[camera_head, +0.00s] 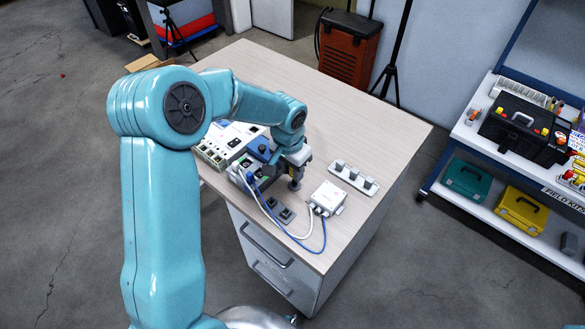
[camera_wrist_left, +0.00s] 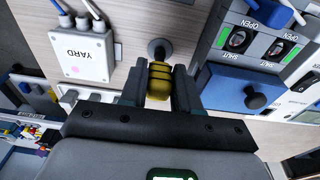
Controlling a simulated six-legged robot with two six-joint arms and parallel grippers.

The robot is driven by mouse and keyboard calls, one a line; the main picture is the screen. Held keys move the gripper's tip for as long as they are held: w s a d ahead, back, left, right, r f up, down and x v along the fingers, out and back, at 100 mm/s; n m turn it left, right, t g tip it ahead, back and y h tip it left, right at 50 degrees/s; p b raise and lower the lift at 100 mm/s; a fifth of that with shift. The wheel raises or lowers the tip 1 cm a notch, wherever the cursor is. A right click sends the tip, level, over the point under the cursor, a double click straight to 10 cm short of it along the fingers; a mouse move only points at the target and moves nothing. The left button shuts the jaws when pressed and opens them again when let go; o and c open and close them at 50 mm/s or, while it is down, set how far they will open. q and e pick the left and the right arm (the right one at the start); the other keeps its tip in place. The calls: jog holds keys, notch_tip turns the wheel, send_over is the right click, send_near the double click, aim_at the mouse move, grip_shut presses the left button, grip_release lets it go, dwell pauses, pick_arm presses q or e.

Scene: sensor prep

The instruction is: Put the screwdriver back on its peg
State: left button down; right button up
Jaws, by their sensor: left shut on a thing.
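My left gripper (camera_head: 297,160) is over the tabletop, between the blue-and-white device and the white box. In the left wrist view my left gripper (camera_wrist_left: 158,92) is shut on a yellow handle with dark bands (camera_wrist_left: 159,78), which looks like the screwdriver's. A round grey piece (camera_wrist_left: 160,47) shows just beyond the handle, close to the table. I cannot tell whether this is the peg or part of the screwdriver, or whether they touch. In the head view the fingers and arm mostly hide the screwdriver. My right gripper is not in view.
A white box marked YARD (camera_wrist_left: 82,50), with white and blue cables, stands close by; the head view shows it too (camera_head: 328,198). A grey rack (camera_head: 354,177) lies further right.

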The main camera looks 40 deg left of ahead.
pick_arm(q)
jog(key=shift+f, duration=0.1)
dwell(0.5)
jog(key=c, duration=0.6)
grip_release()
jog(key=shift+o, duration=0.2)
jog(key=shift+r+p, duration=2.3)
jog(key=shift+r, duration=1.25)
jog(key=shift+s+f, duration=0.1)
